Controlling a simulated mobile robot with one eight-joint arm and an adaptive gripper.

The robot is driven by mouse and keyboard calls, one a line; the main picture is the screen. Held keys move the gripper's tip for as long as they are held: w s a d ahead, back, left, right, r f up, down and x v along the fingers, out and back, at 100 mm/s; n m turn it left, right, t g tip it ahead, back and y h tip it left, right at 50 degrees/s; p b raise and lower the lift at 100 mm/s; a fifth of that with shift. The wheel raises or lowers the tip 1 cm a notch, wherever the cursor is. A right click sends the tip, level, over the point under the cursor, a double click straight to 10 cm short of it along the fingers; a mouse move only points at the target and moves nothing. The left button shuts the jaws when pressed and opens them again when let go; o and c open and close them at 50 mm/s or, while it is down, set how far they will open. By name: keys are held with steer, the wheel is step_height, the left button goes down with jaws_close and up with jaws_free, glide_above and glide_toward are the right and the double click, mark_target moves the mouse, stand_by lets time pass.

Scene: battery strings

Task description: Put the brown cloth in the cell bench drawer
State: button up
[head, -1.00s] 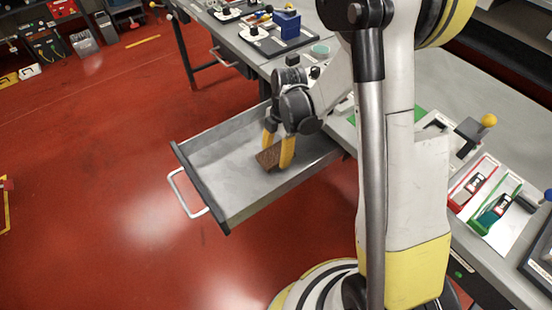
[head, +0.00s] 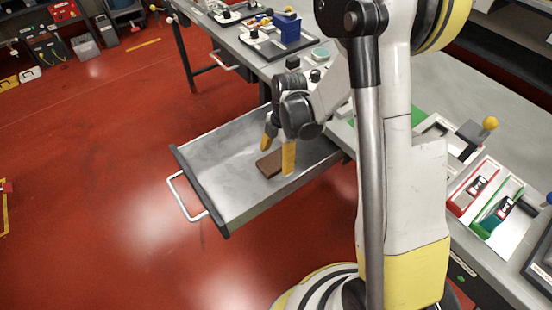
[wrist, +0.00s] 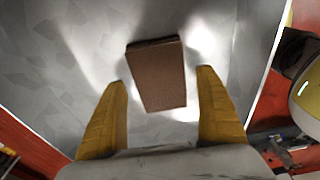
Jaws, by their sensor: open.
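The brown cloth (head: 270,163), a folded flat block, lies inside the open cell bench drawer (head: 205,160). In the wrist view the cloth (wrist: 157,76) is on the grey drawer floor, ahead of and between my fingertips, with clear space on each side. My gripper (head: 278,158) is over the drawer with its two yellow fingers spread, open and empty. In the wrist view my gripper (wrist: 163,80) shows both fingers apart from the cloth. Part of the cloth is hidden behind a finger in the head view.
The drawer's bar handle (head: 186,197) sticks out over the red floor (head: 90,200). The grey bench (head: 260,65) carries trays and a blue bin (head: 287,27). Red and green holders (head: 485,195) stand at right. The drawer floor left of the cloth is bare.

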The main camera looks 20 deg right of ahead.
step_height(320, 180, up, 11)
steer(key=d+p, duration=0.2)
steer(key=p, duration=0.2)
step_height(320, 180, up, 11)
steer(key=m+t+h, duration=0.1)
steer(key=m+t, duration=0.2)
steer(key=m, duration=0.5)
glide_above(281, 158)
steer(key=s, duration=0.5)
steer(key=s+r+m+t, duration=0.4)
steer(key=s+m, duration=0.5)
steer(key=m, duration=0.4)
steer(key=shift+s+r+m+t+h, duration=0.3)
steer(key=shift+s+r+t+h, duration=0.1)
steer(key=shift+r, duration=0.5)
